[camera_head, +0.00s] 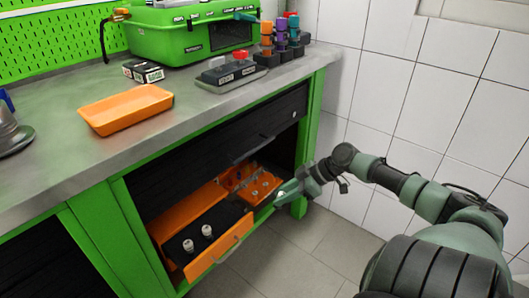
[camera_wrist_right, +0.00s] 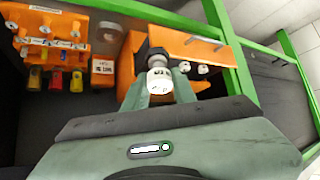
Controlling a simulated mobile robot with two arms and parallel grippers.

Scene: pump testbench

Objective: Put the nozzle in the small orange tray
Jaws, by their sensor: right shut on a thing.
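My right gripper (camera_head: 284,192) is low in front of the bench, at the right end of the open drawer space. It is shut on a nozzle (camera_wrist_right: 158,80), a white cylinder with a dark, narrower end, seen between the fingers in the right wrist view. In the head view the held nozzle is too small to make out clearly. The small orange tray (camera_head: 126,107) lies empty on the grey bench top, up and left of the gripper. My left gripper is not in view.
An open orange drawer (camera_head: 221,259) holds two white parts on black lining. An orange rack (camera_head: 250,184) is behind it in the cabinet. A green case (camera_head: 190,38), a small box (camera_head: 143,71) and a control box (camera_head: 230,74) stand on the bench. The bench edge lies between gripper and tray.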

